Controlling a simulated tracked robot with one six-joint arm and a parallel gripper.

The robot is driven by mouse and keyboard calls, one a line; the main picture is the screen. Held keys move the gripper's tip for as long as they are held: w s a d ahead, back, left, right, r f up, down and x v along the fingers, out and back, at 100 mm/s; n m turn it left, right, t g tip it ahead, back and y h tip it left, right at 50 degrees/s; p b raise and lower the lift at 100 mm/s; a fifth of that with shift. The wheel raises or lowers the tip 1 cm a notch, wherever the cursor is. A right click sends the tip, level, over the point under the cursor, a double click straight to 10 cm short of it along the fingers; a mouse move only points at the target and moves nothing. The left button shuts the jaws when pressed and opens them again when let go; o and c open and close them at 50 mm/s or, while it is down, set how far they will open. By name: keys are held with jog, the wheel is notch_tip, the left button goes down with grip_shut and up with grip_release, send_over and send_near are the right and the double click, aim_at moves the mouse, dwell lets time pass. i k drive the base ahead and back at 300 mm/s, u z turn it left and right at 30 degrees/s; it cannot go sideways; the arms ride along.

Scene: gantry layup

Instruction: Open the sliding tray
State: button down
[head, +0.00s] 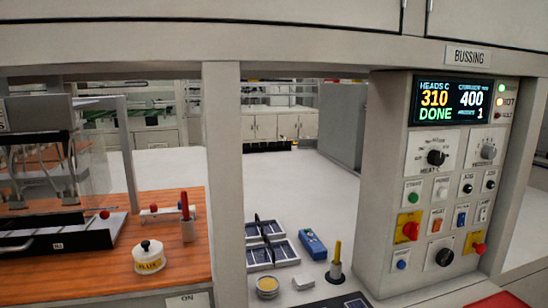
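A dark tray-like unit (58,243) with a light plate along its edge lies on the wooden bench top at the lower left. It has a small label on its front and a red knob (104,215) at its right end. It may be the sliding tray; I cannot tell for sure, nor how far it is open. Its left part is cut off by the picture edge. My gripper is not in view.
A gantry-like machine (38,110) stands over the tray. A FLUX pot (149,260) and a red-handled tool in a holder (187,225) sit on the bench (188,275). A post (224,170) separates this from solar cell trays (271,254) and a BUSSING control panel (445,190) reading DONE.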

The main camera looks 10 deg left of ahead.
aim_at(97, 234)
jog(key=u, duration=2.1)
jog(key=k, duration=0.65)
jog(key=u, duration=0.4)
jog(key=i, duration=1.25)
jog(key=u, duration=0.55)
